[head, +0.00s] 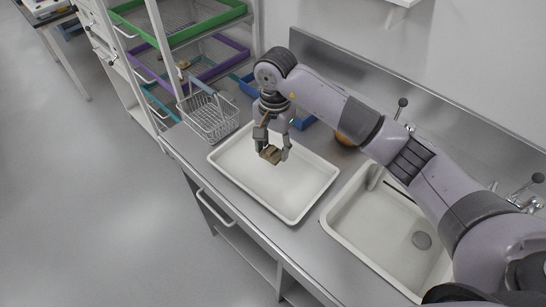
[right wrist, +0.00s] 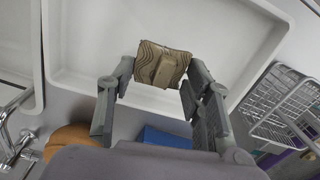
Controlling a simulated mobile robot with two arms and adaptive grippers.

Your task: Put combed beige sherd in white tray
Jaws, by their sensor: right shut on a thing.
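The combed beige sherd (head: 271,154) has wavy grooves on its face, which show clearly in the right wrist view (right wrist: 160,64). My right gripper (head: 272,150) is shut on it, with one finger at each side of the sherd in the right wrist view (right wrist: 155,82). The sherd is held over the white tray (head: 300,207), inside its rim as seen from the head. The tray looks empty below it; the gap between sherd and tray floor is hard to judge. My left gripper is not in view.
A wire basket (head: 207,117) stands at the tray's left end. A sink (head: 375,238) with taps lies to the right. A blue container (right wrist: 166,138) and a round orange-brown thing (right wrist: 72,138) sit behind the tray. A rack with coloured trays (head: 203,63) stands at the back left.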

